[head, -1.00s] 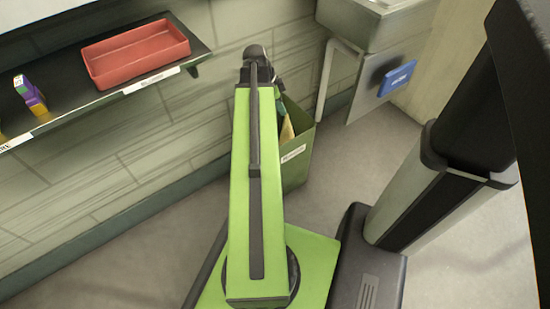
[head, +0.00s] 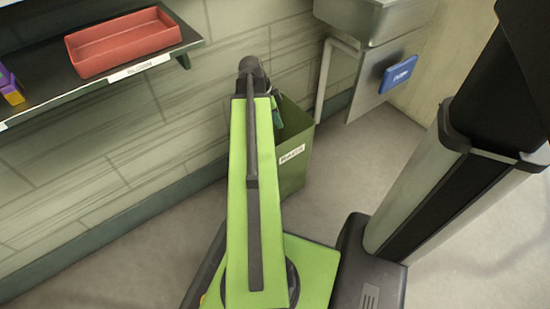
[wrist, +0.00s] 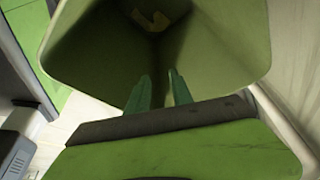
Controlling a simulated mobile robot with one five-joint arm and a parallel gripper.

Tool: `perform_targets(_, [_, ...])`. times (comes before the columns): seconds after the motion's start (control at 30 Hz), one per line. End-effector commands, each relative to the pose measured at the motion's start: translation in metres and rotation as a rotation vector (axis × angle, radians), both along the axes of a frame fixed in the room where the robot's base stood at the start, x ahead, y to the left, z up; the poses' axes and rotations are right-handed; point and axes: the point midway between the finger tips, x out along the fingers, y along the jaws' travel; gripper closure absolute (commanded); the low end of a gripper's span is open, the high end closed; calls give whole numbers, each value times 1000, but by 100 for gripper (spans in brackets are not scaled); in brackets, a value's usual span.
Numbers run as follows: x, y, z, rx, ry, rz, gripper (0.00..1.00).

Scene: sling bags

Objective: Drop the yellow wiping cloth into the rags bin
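The rags bin is an open-topped green bin (head: 295,165) with a white label, standing on the floor by the wall beyond my arm. The wrist view looks down into the bin (wrist: 225,45). A small yellow patch, which looks like the yellow cloth (wrist: 152,19), lies deep inside it. The head view does not show the cloth. My gripper (wrist: 160,88) points into the bin mouth, its two green fingers apart with nothing between them. In the head view the gripper (head: 278,118) is partly hidden behind my arm.
A dark wall shelf (head: 95,85) at upper left holds a red tray (head: 124,43) and small purple and yellow blocks (head: 10,88). Floor is clear further right.

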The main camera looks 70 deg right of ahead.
Motion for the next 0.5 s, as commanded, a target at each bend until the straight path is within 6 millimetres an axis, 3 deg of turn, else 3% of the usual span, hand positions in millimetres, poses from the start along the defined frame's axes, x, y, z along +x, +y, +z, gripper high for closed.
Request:
perform_targets(0.17, [0, 0, 0, 0, 0, 0, 73])
perform_targets(0.4, [0, 0, 0, 0, 0, 1, 46])
perform_targets(0.5, [1, 0, 0, 0, 0, 1, 46])
